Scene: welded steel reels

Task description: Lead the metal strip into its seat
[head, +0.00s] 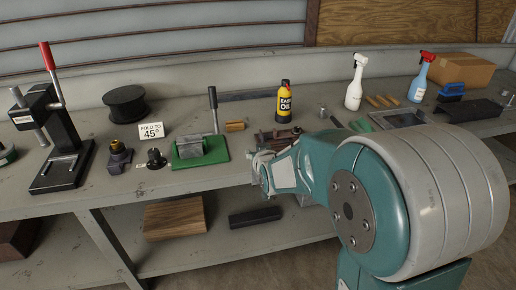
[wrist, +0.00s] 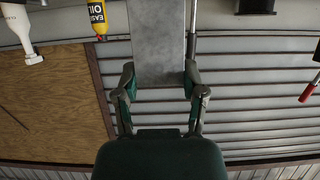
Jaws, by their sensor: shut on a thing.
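My gripper (wrist: 158,88) is shut on a flat grey metal strip (wrist: 157,40), which runs from between the fingers to the top edge of the wrist view. Its far end is out of that view. In the head view my gripper (head: 262,170) is at the bench's front edge, to the right of a green bending tool (head: 216,162) with an upright lever (head: 213,105). A grey metal piece lies on this tool; I cannot tell whether it is part of it. The held strip is not clearly visible in the head view. The lever shows beside the strip in the wrist view (wrist: 192,30).
A brown vise-like block (head: 282,138) and a yellow oil bottle (head: 284,102) stand behind my gripper. A "FOLD TO 45°" card (head: 151,130), dark fittings (head: 119,158) and a black lever press (head: 62,140) are to the left. Spray bottles (head: 355,82) stand at the right.

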